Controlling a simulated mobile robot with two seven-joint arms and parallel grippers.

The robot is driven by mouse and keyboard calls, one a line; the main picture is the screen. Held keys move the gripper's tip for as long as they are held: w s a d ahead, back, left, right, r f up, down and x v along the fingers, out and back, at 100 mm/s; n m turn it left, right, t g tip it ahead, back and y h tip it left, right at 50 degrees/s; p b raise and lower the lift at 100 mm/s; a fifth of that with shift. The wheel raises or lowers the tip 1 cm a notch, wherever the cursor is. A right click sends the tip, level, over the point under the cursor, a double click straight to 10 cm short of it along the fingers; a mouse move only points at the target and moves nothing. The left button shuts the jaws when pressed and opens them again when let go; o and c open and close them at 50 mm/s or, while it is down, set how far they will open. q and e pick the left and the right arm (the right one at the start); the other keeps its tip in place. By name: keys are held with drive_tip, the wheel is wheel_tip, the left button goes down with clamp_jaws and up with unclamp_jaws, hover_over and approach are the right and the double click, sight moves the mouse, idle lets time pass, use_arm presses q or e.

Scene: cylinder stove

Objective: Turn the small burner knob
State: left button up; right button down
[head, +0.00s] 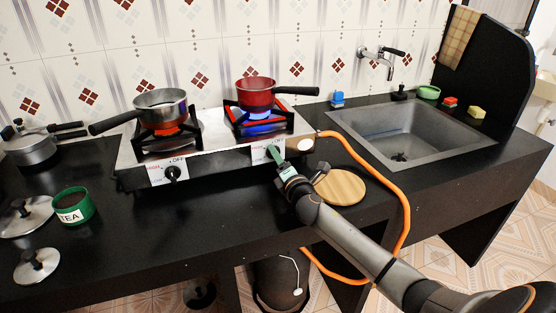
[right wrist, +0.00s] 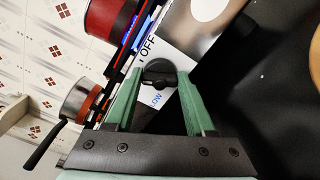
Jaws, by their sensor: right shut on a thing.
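The stove (head: 215,155) stands on the black counter with two burners and a knob on a white label below each. My right gripper (head: 273,152) is at the front of the right burner, shut on its black knob (right wrist: 158,73). In the right wrist view the green fingers (right wrist: 158,84) stand on both sides of the knob, over a label reading OFF and LOW. The head view hides that knob behind the gripper. The left knob (head: 173,173) is free. Blue flame (head: 262,126) burns under the small red pan (head: 257,91). My left gripper is out of view.
A steel pan (head: 161,108) sits on the left burner, which glows orange. An orange hose (head: 402,205) loops from the stove's right side past my right arm. A round wooden board (head: 341,186) lies right of the gripper. The sink (head: 412,134) is farther right.

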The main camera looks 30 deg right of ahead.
drive_tip(key=m, duration=0.2)
drive_tip(key=shift+m, duration=0.4)
drive_tip(key=shift+f+m, duration=0.1)
drive_tip(key=shift+m, duration=1.4)
drive_tip(key=shift+c, duration=1.2)
unclamp_jaws()
